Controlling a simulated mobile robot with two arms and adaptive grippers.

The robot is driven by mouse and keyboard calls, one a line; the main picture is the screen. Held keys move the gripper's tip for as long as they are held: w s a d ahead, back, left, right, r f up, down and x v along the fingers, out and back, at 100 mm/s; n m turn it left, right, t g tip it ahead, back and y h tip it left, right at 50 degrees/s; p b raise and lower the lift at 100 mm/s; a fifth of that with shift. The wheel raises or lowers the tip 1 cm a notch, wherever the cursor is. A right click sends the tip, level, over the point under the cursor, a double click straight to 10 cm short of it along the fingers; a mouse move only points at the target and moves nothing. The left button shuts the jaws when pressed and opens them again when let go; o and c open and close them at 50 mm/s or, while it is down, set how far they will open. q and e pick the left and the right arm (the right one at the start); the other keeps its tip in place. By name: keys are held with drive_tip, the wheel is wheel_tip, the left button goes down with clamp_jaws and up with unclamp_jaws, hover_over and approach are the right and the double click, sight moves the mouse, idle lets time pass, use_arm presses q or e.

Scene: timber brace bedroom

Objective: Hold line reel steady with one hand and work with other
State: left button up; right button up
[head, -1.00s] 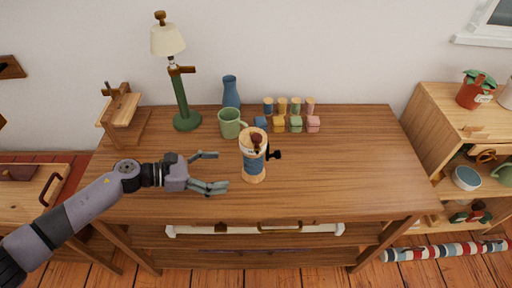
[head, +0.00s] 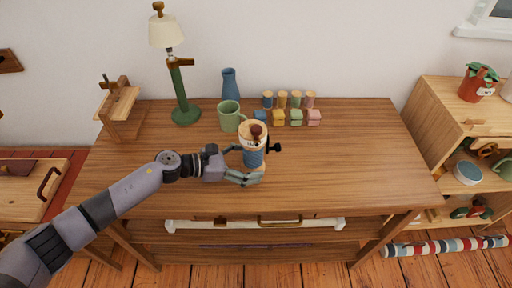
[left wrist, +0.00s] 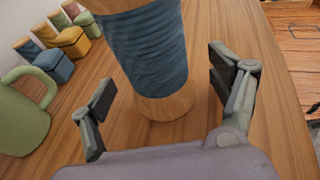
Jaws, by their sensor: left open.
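The line reel (head: 253,148) stands upright on the wooden table. It has a pale wooden body, a winding of blue line, a red-brown knob on top and a dark crank on its right side. My left gripper (head: 246,164) is open around the reel's lower part, with a finger on either side. In the left wrist view the blue winding (left wrist: 152,48) is between the open fingertips, with visible gaps beside it. My right gripper is not in view.
A green mug (head: 230,117) and a blue vase (head: 230,85) stand behind the reel. Several small coloured boxes (head: 296,117) and spools (head: 282,99) sit behind it to the right. A green lamp (head: 180,90) stands at the back left. The table's right part is clear.

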use_arm(q)
drive_tip(key=shift+c, duration=0.6)
drive_tip(key=c, duration=1.2)
drive_tip(key=shift+c, duration=0.2)
drive_tip(key=o, duration=1.2)
drive_tip(key=shift+o, duration=0.2)
